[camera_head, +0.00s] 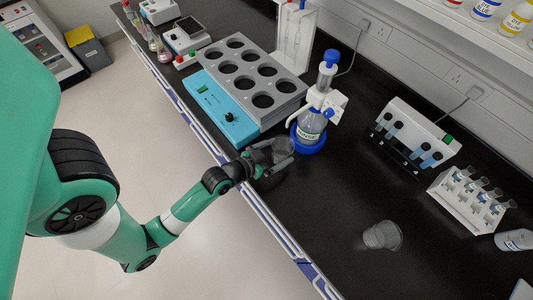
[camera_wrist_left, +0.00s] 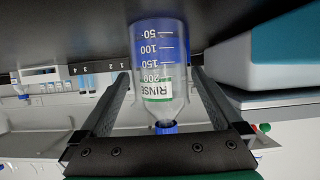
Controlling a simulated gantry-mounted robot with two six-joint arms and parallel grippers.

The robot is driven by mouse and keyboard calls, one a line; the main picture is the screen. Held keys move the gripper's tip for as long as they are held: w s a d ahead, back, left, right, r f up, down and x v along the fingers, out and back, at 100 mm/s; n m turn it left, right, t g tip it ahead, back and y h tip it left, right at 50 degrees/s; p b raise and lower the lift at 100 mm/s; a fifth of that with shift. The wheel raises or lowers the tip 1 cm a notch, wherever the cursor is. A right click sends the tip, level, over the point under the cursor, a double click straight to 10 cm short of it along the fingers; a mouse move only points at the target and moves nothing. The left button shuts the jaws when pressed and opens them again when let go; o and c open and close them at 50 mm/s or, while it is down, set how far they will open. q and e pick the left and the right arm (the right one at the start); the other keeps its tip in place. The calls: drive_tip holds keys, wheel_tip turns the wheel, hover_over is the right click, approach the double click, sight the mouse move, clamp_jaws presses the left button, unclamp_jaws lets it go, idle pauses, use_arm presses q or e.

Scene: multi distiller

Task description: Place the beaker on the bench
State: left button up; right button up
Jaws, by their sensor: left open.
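A clear glass beaker (camera_head: 273,152) is between the two fingers of my left gripper (camera_head: 283,150), over the bench's front edge area, just in front of the rinse bottle's blue base. In the left wrist view the beaker (camera_wrist_left: 158,50) shows its graduations, upside down in the picture, with a finger on each side. My left gripper is open around it. Its bottom appears at or very near the black bench (camera_head: 330,205); exact contact is hard to tell. My right gripper is not in view.
The rinse bottle (camera_head: 312,122) stands just behind the beaker. A blue-fronted block with round wells (camera_head: 252,82) is to its left. Another clear vessel (camera_head: 382,235) stands at the right. Tube racks (camera_head: 468,198) and a white device (camera_head: 412,138) are farther right. The bench between them is clear.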

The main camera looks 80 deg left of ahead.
use_arm(q)
drive_tip(key=v, duration=0.6)
drive_tip(key=shift+s+d+r+p, duration=0.1)
drive_tip(key=shift+s+p, duration=0.15)
drive_tip(key=shift+p, duration=0.1)
